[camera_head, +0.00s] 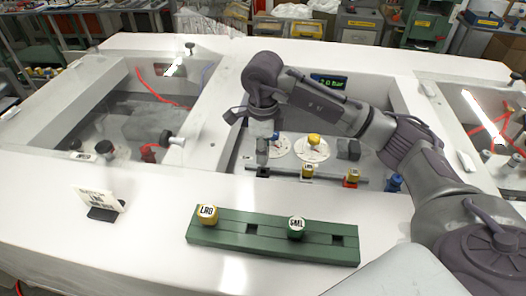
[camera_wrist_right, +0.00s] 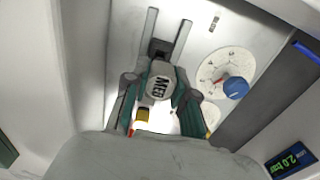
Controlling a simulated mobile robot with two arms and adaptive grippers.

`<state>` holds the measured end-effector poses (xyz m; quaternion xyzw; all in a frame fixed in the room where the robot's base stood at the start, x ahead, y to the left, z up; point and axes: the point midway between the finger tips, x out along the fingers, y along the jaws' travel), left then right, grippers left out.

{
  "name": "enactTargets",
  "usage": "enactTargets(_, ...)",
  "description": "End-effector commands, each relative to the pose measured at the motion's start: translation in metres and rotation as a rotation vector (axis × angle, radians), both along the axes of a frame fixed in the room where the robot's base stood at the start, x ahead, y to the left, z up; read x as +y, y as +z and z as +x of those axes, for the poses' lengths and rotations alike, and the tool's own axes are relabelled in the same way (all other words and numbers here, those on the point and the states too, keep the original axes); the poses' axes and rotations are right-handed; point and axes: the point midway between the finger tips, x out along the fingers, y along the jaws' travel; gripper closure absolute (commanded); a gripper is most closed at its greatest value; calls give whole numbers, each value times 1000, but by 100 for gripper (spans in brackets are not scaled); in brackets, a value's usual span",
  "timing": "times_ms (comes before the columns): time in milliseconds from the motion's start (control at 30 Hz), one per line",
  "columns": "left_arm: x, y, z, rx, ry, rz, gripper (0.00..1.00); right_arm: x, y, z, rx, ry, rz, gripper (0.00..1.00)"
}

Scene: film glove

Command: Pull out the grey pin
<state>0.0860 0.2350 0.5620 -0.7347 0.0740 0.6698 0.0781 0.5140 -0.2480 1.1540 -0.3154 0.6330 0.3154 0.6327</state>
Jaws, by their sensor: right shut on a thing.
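The grey pin shows in the right wrist view as a grey cap (camera_wrist_right: 160,84) marked MED, between the two fingers of my right gripper (camera_wrist_right: 158,92). The gripper is shut on this cap. In the head view my right gripper (camera_head: 263,136) points down into the middle recessed bay, at the left end of a dark rail (camera_head: 283,173). How far the pin sits in its seat is hard to tell. My left gripper is not in view.
White dials (camera_head: 311,149) and a pressure display (camera_head: 328,81) sit in the bay. A small sign (camera_head: 99,202) stands left.

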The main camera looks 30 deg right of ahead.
Motion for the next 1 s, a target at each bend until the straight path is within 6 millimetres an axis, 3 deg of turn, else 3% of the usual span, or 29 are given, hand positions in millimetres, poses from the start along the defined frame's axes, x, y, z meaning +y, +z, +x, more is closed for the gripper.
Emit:
enactTargets(433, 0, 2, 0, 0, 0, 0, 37, 0, 5, 0, -1, 0, 0, 100)
enactTargets(800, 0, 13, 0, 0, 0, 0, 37, 0, 31, 0, -1, 1, 0, 100)
enactTargets(1000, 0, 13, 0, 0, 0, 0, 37, 0, 32, 0, -1, 0, -1, 100)
